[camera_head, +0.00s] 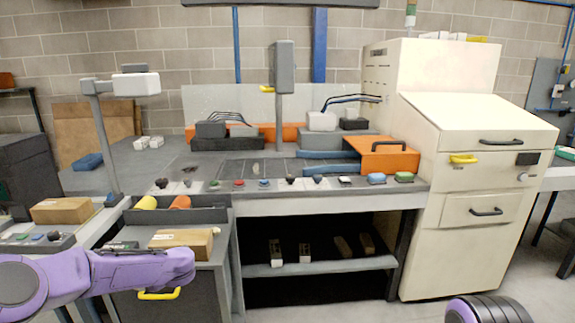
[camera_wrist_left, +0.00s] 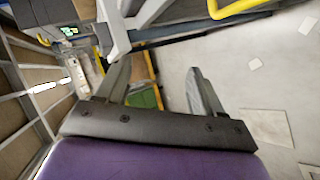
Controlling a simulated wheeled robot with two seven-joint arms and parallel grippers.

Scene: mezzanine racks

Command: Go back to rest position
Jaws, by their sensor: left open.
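My left arm comes in from the left in the head view, low in front of the grey cabinet, and its gripper cannot be made out there. In the left wrist view my left gripper (camera_wrist_left: 158,77) is open, with its two fingers apart and nothing between them. Grey floor, a yellow rail and a green bin (camera_wrist_left: 143,97) show beyond the fingers. Only a purple and black part of my right arm shows at the bottom right of the head view. My right gripper is not in view.
A grey workbench (camera_head: 330,201) with buttons and an orange box (camera_head: 383,156) is ahead. A cream machine (camera_head: 480,145) stands right. A cardboard box (camera_head: 183,241) sits on the grey cabinet (camera_head: 222,283) close to my left arm. Racks (camera_wrist_left: 22,95) show left in the wrist view.

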